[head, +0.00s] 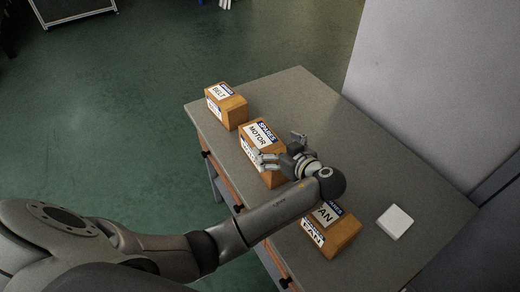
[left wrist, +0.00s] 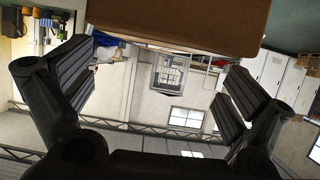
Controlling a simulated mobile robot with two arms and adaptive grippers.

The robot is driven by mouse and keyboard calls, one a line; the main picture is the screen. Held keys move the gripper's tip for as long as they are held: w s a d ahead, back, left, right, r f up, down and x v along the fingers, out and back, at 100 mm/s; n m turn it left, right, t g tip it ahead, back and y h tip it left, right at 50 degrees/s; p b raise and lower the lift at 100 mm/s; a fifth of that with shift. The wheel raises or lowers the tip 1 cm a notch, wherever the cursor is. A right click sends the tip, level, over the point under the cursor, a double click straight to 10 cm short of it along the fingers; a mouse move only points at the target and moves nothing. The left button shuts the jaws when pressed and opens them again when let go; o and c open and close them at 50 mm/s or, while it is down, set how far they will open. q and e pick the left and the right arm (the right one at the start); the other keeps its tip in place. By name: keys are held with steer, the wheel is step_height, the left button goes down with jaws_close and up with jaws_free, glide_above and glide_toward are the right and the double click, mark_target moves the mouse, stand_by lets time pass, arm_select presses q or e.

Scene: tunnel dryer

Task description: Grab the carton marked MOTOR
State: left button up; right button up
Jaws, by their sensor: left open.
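The MOTOR carton (head: 250,153) is a brown box with a white and blue label on its top, standing in the middle of the bench. My left gripper (head: 281,147) is open at the right side of this carton, and its near finger covers part of the carton's front. In the left wrist view a brown carton face (left wrist: 185,22) fills the top, beyond my open fingers (left wrist: 155,88); no label shows there. I cannot tell whether the fingers touch the carton. My right gripper is not in view.
The BELT carton (head: 227,108) stands at the far left of the bench (head: 300,88). The FAN carton (head: 340,238) is nearer, partly hidden by my left arm. A small white block (head: 395,222) lies right of it. A pale wall or cabinet (head: 430,80) rises behind the bench.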

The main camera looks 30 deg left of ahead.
mark_target(264, 141)
arm_select(q)
steer(key=shift+w+a, duration=0.2)
steer(key=shift+a, duration=0.05)
steer(key=shift+w+a+p, duration=0.1)
steer(key=shift+a+p, duration=0.15)
steer(key=shift+p, duration=0.1)
steer(key=p+x, duration=0.2)
steer(key=x, duration=0.3)
steer(key=shift+d+f, duration=0.1)
steer(key=shift+f, duration=0.1)
steer(key=shift+w+f, duration=0.1)
steer(key=c, duration=0.7)
steer(key=shift+f, duration=0.15)
steer(key=c, duration=1.2)
steer(key=shift+c, duration=0.9)
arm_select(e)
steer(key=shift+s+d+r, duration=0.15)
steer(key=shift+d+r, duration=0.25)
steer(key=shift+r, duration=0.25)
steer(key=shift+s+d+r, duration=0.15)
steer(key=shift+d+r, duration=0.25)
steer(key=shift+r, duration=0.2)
